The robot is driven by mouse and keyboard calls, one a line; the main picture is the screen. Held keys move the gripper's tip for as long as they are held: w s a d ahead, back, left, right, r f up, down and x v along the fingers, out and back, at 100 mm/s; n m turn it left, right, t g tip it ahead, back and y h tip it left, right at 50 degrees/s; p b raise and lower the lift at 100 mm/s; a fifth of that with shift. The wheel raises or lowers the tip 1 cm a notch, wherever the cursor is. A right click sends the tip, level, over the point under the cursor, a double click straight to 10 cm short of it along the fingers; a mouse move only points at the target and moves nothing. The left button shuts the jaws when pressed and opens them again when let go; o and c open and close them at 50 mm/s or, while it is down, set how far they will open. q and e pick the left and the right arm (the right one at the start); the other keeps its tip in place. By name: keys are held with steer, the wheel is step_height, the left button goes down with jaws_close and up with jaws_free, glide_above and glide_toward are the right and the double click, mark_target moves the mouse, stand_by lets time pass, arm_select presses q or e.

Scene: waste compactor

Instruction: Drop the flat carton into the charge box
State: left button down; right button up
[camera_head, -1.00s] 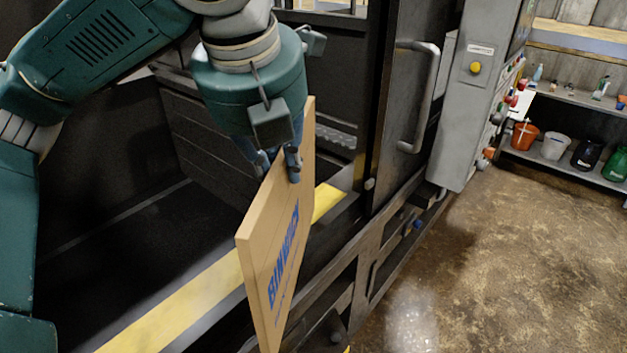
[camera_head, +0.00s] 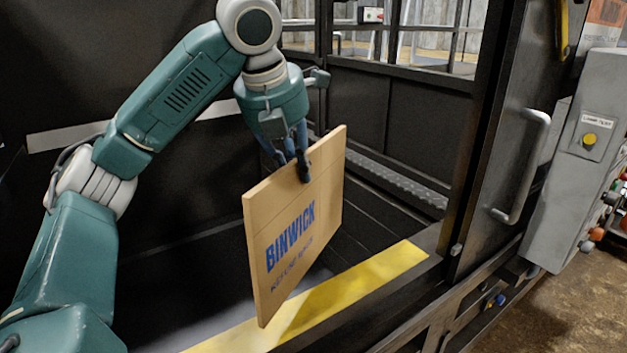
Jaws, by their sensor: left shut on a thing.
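The flat carton (camera_head: 297,225) is a thin tan panel with blue "BINWICK" lettering. It hangs on edge, slightly tilted, from my left gripper (camera_head: 295,165), which is shut on its upper edge. The charge box (camera_head: 190,255) is the dark open chamber behind and below the carton. Its front sill carries a yellow strip (camera_head: 375,280). In the picture the carton's lower corner overlaps this strip; I cannot tell exactly how far inside the sill it hangs. My right gripper is not in view.
A dark door with a grey handle (camera_head: 526,168) stands to the right of the opening. A grey control box with a yellow button (camera_head: 590,139) is farther right. A ridged metal strip (camera_head: 400,182) runs along the chamber's far side. Brown floor (camera_head: 560,315) is clear at lower right.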

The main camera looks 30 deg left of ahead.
arm_select(q)
steer(key=w+a, duration=0.4)
steer(key=a, duration=0.5)
steer(key=shift+a, duration=0.35)
steer(key=c, duration=1.6)
jaws_free()
steer(key=shift+o, duration=0.2)
steer(key=v, duration=1.2)
steer(key=shift+w+d, duration=0.1)
